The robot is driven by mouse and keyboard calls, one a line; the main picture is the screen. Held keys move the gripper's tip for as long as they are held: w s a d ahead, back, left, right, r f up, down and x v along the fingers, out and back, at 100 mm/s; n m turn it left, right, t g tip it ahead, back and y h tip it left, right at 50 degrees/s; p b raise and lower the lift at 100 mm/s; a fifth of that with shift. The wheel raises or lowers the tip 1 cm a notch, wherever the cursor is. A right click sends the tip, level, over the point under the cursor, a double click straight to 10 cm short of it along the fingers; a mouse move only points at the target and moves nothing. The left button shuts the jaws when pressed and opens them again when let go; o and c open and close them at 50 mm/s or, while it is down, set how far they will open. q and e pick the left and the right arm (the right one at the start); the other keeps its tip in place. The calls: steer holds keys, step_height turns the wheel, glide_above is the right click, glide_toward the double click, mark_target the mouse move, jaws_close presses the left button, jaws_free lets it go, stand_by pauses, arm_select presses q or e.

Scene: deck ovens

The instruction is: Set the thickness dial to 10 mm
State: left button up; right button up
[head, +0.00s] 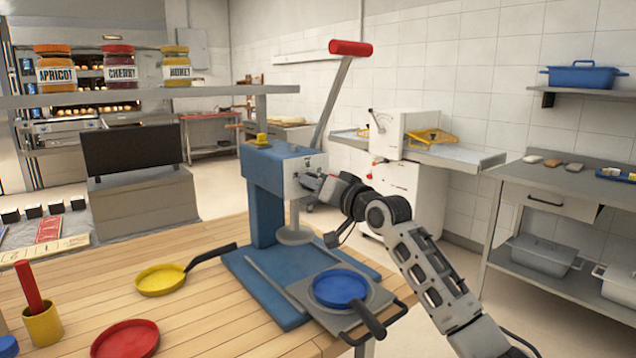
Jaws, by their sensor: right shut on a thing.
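A blue press (262,200) stands on the wooden table, with a white front plate (295,172) at its head and a long lever with a red handle (350,48) rising to the right. My right gripper (311,182) is at the lower right of this plate, shut on the thickness dial there. The fingers cover most of the dial, and its marks are too small to read, so I cannot tell its setting. A round grey plate (294,235) hangs below the press head. My left gripper is not in view.
A blue pan (340,288) sits on a grey plate with a handle (385,307) on the press base, under my right arm. A yellow pan (160,279), a red disc (126,341) and a yellow cup (43,326) stand on the table to the left. A shelf (215,92) with jars is behind.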

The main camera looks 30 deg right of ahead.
stand_by(0.3)
steer(key=o, duration=0.7)
steer(key=shift+o, duration=1.4)
arm_select(q)
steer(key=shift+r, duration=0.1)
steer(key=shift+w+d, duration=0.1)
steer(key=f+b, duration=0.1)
steer(key=b, duration=0.2)
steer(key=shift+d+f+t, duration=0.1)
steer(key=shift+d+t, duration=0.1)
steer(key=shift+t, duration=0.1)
arm_select(e)
steer(key=s+d, duration=0.1)
steer(key=s, duration=1.5)
steer(key=shift+w+d, duration=0.1)
